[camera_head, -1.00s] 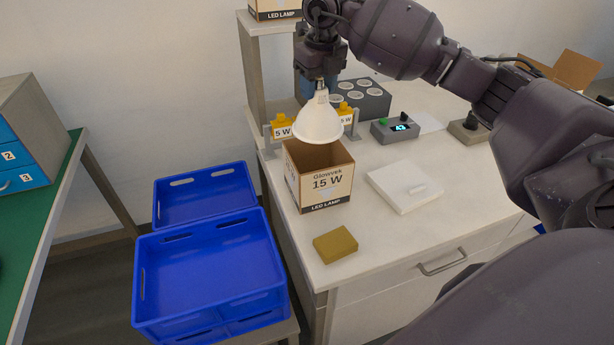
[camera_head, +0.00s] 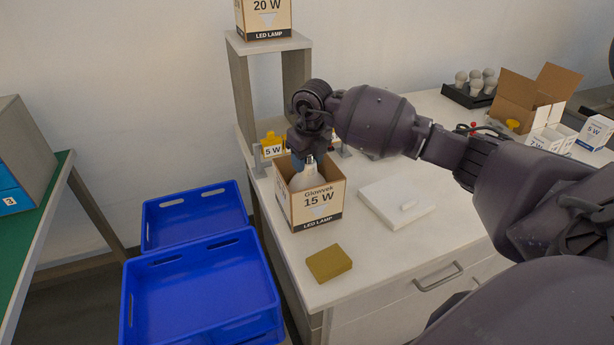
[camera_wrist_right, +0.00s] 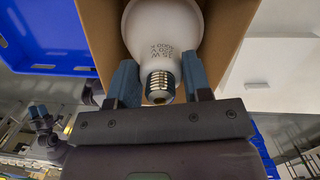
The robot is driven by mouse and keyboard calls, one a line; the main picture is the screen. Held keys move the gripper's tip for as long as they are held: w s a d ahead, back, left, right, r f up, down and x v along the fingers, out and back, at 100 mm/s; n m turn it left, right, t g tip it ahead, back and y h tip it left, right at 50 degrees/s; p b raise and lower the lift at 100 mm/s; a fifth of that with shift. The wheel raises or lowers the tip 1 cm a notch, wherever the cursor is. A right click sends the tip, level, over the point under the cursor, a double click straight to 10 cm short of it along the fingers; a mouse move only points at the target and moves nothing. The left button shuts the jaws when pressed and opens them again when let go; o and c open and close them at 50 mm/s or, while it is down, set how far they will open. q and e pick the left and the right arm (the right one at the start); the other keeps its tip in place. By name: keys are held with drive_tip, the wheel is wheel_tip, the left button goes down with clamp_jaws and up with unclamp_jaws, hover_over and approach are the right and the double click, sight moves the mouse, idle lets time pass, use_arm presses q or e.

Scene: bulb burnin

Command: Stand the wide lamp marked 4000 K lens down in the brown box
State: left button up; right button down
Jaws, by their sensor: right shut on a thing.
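The wide white lamp (camera_head: 307,177) is partly inside the open brown box (camera_head: 318,208), which is marked Glowvek 15 W and stands on the white counter. The lamp points lens down with its metal screw base up. In the right wrist view the lamp (camera_wrist_right: 163,35) shows print that reads 15 W and what looks like 4000 K, with the box wall (camera_wrist_right: 236,25) around it. My right gripper (camera_head: 306,156) is above the box, shut on the lamp's base; its fingers (camera_wrist_right: 160,88) flank the base in the wrist view. The lens is hidden in the box.
An ochre block (camera_head: 329,263) lies in front of the box. A white flat slab (camera_head: 396,202) lies to its right. Blue crates (camera_head: 196,290) stand left of the counter. A shelf (camera_head: 270,45) carrying a 20 W box stands behind. An open carton (camera_head: 535,98) is at far right.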

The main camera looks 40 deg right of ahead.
sight(307, 176)
wheel_tip(307, 176, down, 5)
drive_tip(key=shift+f, duration=0.15)
use_arm(q)
drive_tip(key=shift+s+f, duration=0.15)
drive_tip(key=shift+f, duration=0.25)
drive_tip(key=shift+b, duration=0.3)
use_arm(e)
drive_tip(key=c, duration=0.5)
unclamp_jaws()
drive_tip(key=shift+c, duration=0.2)
use_arm(q)
drive_tip(key=shift+r+p, duration=0.35)
drive_tip(key=shift+p, duration=0.3)
use_arm(e)
drive_tip(key=r, duration=0.4)
drive_tip(key=s+r, duration=0.1)
drive_tip(key=r, duration=0.7)
drive_tip(key=shift+s, duration=0.2)
